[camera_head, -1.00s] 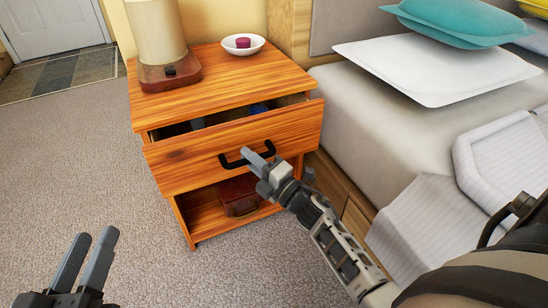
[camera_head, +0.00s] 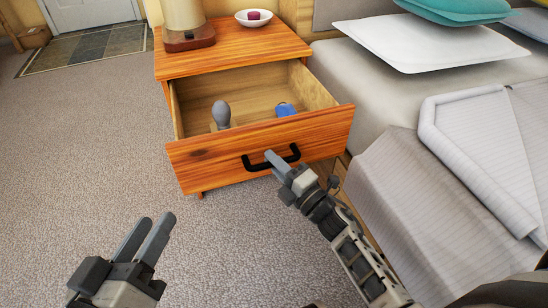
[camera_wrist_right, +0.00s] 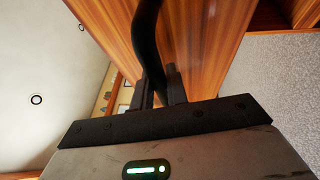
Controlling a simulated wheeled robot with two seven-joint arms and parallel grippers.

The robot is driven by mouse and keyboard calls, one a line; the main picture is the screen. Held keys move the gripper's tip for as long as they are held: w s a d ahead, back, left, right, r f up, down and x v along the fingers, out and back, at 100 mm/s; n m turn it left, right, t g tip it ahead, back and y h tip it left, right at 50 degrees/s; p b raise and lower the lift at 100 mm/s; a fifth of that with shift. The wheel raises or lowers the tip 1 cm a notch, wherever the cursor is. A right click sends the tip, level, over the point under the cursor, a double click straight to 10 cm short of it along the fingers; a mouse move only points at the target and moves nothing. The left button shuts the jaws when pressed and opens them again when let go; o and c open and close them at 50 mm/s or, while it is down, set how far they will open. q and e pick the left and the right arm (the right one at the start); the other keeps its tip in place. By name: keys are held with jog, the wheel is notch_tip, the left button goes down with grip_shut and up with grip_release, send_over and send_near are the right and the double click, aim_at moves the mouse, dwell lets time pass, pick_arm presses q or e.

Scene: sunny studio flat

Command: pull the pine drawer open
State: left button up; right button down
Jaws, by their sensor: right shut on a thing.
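The pine drawer (camera_head: 215,161) stands well out of the nightstand (camera_head: 236,50), with its inside in view. Its black handle (camera_head: 256,167) is on the front face. My right gripper (camera_head: 272,157) is shut on the handle; in the right wrist view the black handle (camera_wrist_right: 147,35) runs between the fingers (camera_wrist_right: 159,88). Inside the drawer lie a grey rounded object (camera_head: 221,113) and a blue object (camera_head: 286,109). My left gripper (camera_head: 153,238) is open and empty above the carpet, apart from the drawer.
A lamp (camera_head: 183,18) and a white bowl (camera_head: 253,18) with a dark red item stand on the nightstand top. The bed (camera_head: 370,95) with pillows and a grey blanket (camera_head: 400,185) is close on the right. The carpet (camera_head: 85,150) to the left is clear.

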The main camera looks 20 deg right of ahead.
pick_arm(q)
jog(key=shift+s, duration=0.1)
pick_arm(e)
jog(key=shift+s, duration=0.3)
jog(key=c, duration=1.4)
grip_release()
pick_arm(q)
jog(key=p, duration=0.1)
jog(key=f+m+p, duration=0.1)
jog(key=shift+s+a+f+g+y+p, duration=0.1)
jog(key=shift+a+g+y+p, duration=0.2)
jog(key=shift+y, duration=0.1)
pick_arm(e)
jog(key=v, duration=1.6)
jog(key=shift+f, duration=0.1)
jog(key=shift+a, duration=0.1)
